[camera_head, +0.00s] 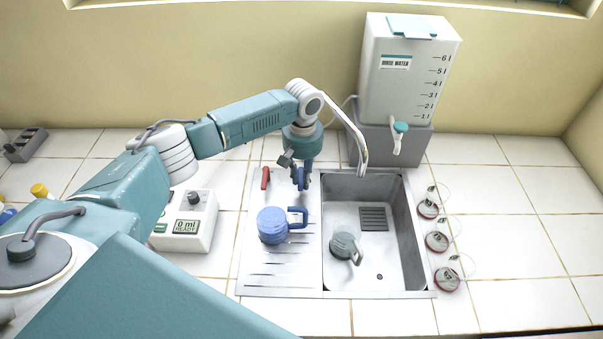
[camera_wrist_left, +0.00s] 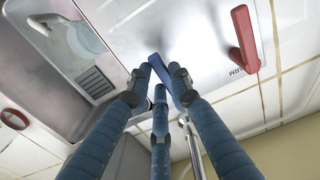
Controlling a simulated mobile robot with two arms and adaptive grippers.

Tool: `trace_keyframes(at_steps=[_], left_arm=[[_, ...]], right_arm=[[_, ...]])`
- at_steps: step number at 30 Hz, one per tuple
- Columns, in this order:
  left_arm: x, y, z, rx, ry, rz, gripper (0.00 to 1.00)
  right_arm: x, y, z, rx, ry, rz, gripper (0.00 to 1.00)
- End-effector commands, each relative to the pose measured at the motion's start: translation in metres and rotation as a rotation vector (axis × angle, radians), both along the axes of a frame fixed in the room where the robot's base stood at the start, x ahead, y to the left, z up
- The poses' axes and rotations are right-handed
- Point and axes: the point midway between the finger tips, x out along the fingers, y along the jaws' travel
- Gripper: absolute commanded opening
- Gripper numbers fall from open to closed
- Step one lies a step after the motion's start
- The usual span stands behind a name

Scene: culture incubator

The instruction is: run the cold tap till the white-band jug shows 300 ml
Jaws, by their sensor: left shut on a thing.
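The cold tap's blue lever (camera_wrist_left: 157,66) is between the fingers of my left gripper (camera_head: 301,184), which is shut on it at the back of the drainboard. The curved metal spout (camera_head: 347,118) reaches over the sink. A grey-green jug (camera_head: 343,247) stands in the sink, in front of the spout's end; it also shows in the left wrist view (camera_wrist_left: 86,38). A blue jug (camera_head: 271,226) stands on the drainboard. I cannot make out a white band or a level mark on either jug, nor any running water. My right gripper is not in view.
The red warm lever (camera_head: 265,178) is left of the blue one. A rinse water tank (camera_head: 408,75) stands behind the sink (camera_head: 410,230). A white device (camera_head: 187,222) reads 0 ml. Several red-rimmed round items (camera_head: 437,241) lie right of the sink.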

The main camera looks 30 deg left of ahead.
Motion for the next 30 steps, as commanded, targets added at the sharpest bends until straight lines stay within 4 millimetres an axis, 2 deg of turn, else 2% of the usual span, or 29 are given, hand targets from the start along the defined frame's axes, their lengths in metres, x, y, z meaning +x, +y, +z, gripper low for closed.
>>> trace_keyframes(at_steps=[3, 4, 6, 7, 15, 19, 23, 30], left_arm=[[0.0, 0.0, 0.0, -0.002, -0.001, 0.003, 0.0], [0.0, 0.0, 0.0, -0.002, -0.001, 0.003, 0.22], [0.0, 0.0, 0.0, -0.001, -0.002, 0.003, 0.36], [0.0, 0.0, 0.0, 0.0, -0.001, 0.003, 0.4], [0.0, 0.0, 0.001, 0.0, -0.001, 0.001, 0.4], [0.001, 0.0, 0.009, -0.002, -0.003, 0.0, 0.4], [0.002, 0.0, 0.03, -0.002, -0.005, -0.001, 0.4], [0.002, 0.0, 0.082, -0.002, -0.005, 0.001, 0.4]], right_arm=[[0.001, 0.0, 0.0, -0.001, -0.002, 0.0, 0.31], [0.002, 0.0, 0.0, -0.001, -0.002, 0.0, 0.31], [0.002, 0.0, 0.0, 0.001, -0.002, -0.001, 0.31], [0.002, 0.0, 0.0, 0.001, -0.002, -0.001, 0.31], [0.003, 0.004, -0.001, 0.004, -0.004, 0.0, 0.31], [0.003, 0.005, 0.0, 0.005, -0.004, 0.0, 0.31], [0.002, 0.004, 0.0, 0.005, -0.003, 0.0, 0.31], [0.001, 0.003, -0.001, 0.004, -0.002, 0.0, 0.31]])
